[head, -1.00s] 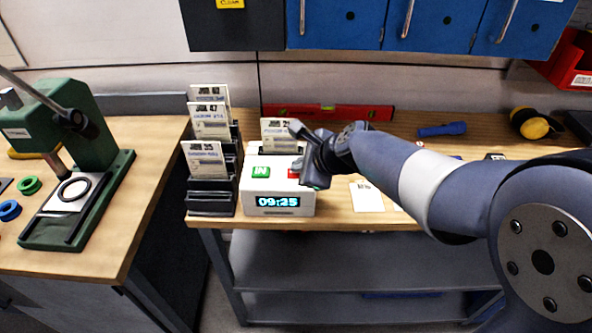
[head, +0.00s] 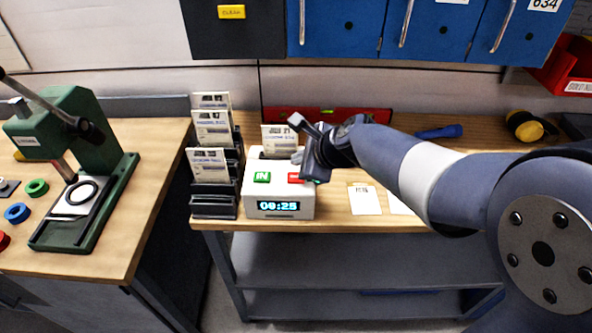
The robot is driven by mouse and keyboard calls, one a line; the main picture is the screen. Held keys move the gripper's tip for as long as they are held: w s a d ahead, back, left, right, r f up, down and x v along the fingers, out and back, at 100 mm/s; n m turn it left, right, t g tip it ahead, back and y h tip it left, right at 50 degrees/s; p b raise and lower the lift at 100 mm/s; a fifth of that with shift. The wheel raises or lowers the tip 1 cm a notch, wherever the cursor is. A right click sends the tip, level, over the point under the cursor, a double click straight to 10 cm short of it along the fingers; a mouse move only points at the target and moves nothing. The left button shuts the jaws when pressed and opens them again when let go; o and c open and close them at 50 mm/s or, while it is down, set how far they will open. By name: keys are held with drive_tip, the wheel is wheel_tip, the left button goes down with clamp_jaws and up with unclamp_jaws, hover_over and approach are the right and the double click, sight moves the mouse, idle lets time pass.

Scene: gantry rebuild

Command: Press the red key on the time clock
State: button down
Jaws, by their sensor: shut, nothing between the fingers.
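The time clock (head: 279,208) is a white box with a lit display reading 09:25, near the front edge of the right bench. A green IN key (head: 262,177) is on its top at the left. The red key (head: 296,178) is to its right, partly hidden by my gripper (head: 299,158). My gripper is shut and empty, over the right part of the clock's top. I cannot tell whether it touches the red key. A time card (head: 279,138) stands upright at the back of the clock.
A black rack with several time cards (head: 208,165) stands close to the clock's left. White tags (head: 364,200) lie to its right. A red level (head: 380,115) lies behind. A green press (head: 70,140) stands on the left bench.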

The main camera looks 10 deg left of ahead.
drive_tip(key=shift+r+p, duration=1.1)
drive_tip(key=shift+r, duration=0.45)
drive_tip(key=shift+f, duration=0.1)
